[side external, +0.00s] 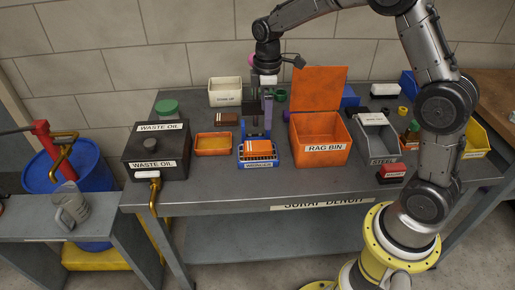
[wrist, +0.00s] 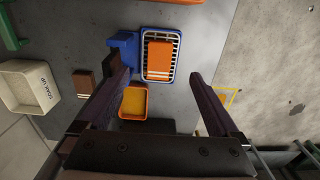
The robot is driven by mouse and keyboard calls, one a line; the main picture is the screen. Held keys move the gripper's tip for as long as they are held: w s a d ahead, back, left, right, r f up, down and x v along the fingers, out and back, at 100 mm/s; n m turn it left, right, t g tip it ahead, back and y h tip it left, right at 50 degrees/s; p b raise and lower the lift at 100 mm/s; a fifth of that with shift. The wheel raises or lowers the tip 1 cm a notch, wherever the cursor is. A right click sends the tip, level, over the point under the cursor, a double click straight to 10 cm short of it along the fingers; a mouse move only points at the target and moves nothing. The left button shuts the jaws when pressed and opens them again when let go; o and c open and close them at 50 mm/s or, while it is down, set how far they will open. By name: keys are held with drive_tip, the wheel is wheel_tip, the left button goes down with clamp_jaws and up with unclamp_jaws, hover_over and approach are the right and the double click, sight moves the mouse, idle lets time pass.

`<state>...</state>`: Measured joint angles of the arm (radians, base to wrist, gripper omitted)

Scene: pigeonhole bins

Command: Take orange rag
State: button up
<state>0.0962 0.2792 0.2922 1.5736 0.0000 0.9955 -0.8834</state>
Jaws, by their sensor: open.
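The orange rag (side external: 258,147) is a folded orange block lying in a blue wire-lined tray (side external: 246,163) on the bench. In the wrist view the rag (wrist: 159,58) shows pale stripes near one end, and white bars of the blue tray (wrist: 144,32) show around it. My gripper (side external: 261,117) is open and empty, pointing down above the tray. In the wrist view its fingers (wrist: 160,77) are spread on either side of the rag's line, with a gap to the rag; the exact height is hard to tell.
An orange rag bin (side external: 322,152) with its lid up stands right of the tray. A shallow orange tray (side external: 213,152) and black waste oil box (side external: 156,148) are left. A brown striped block (side external: 227,119) and cream bin (side external: 225,97) sit behind.

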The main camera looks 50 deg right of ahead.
hover_over(267, 145)
wheel_tip(267, 145, down, 6)
drive_tip(key=shift+w+a+r, duration=0.1)
drive_tip(key=shift+w, duration=0.05)
drive_tip(key=shift+d+f, duration=0.2)
drive_tip(key=shift+f, duration=2.55)
